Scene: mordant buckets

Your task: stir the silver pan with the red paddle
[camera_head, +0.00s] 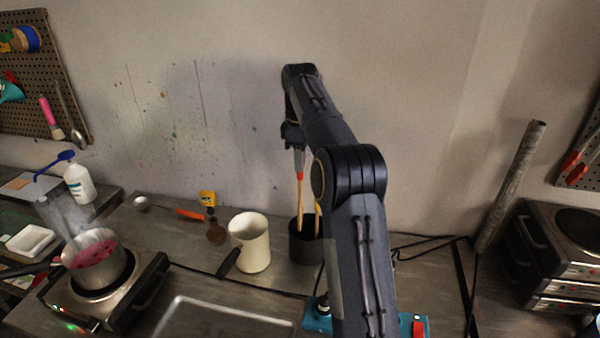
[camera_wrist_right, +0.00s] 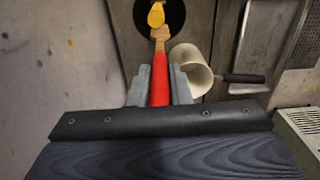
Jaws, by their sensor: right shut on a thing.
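My right gripper (camera_head: 298,143) is shut on the red paddle's handle, which shows between the fingers (camera_wrist_right: 160,78) in the right wrist view. The paddle (camera_head: 299,188) hangs roughly upright, with a red part above pale wood. Its lower end reaches down at the dark bucket (camera_head: 304,246); I cannot tell how deep it sits inside. The silver pan (camera_head: 112,266) is at the left on a hotplate, with pinkish-red liquid in it and its dark handle pointing left. My left gripper is not in view.
A cream jug (camera_head: 252,243) with a dark handle stands just left of the bucket. A yellow-tipped stick (camera_wrist_right: 156,15) is in the bucket. The hotplate (camera_head: 150,275) carries the pan. A metal tray (camera_head: 225,318) lies in front. A white bottle (camera_head: 79,183) stands behind the pan.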

